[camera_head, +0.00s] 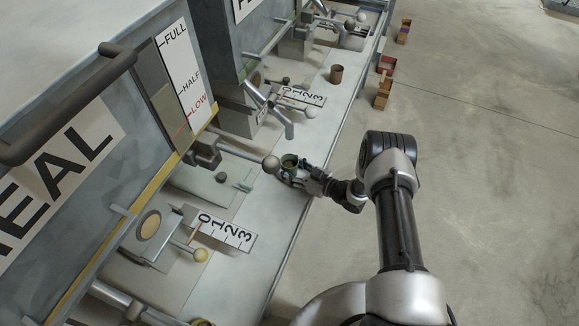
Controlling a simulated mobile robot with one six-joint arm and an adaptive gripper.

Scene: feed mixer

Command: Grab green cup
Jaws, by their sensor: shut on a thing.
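The green cup (290,161) is upright above the grey bench, near the middle of the camera_head view. My gripper (289,172) reaches it from the right and is shut on the cup's side. Part of the cup's lower side is hidden by my gripper. Whether the cup's base touches the bench cannot be told.
A lever with a round knob (270,164) is close to the cup's left. A brown cup (336,74) stands farther back on the bench (265,242). A 0-to-3 scale plate (219,228) lies at the front. Small boxes (383,93) are beyond the bench's right edge.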

